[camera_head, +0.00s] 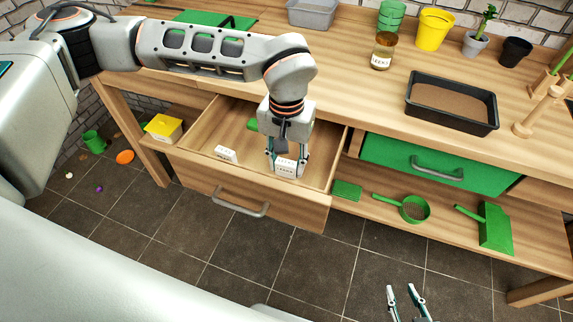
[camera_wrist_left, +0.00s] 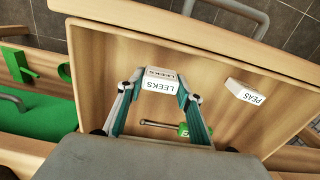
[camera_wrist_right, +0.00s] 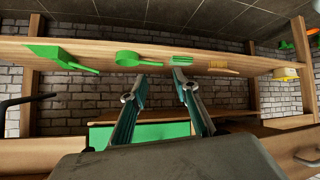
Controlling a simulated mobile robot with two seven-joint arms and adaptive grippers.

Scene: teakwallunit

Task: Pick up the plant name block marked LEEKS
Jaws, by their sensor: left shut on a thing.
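The white block marked LEEKS (camera_wrist_left: 158,80) is in the open wooden drawer, between the fingers of my left gripper (camera_wrist_left: 160,90). In the head view the LEEKS block (camera_head: 286,167) shows at the fingertips of my left gripper (camera_head: 286,160), near the drawer's front right. The fingers are shut on its two ends. I cannot tell whether it is clear of the drawer floor. A second white block marked PEAS (camera_wrist_left: 245,92) lies apart in the same drawer; it also shows in the head view (camera_head: 226,155). My right gripper (camera_head: 405,290) is open and empty, low above the floor.
The drawer (camera_head: 200,177) is pulled out below the workbench. It also holds a green-handled tool (camera_wrist_left: 183,130). A shut green drawer (camera_head: 440,165) is to the right, above a shelf with a green sieve (camera_head: 415,209) and dustpan (camera_head: 495,228). A soil tray (camera_head: 452,103) stands on the bench.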

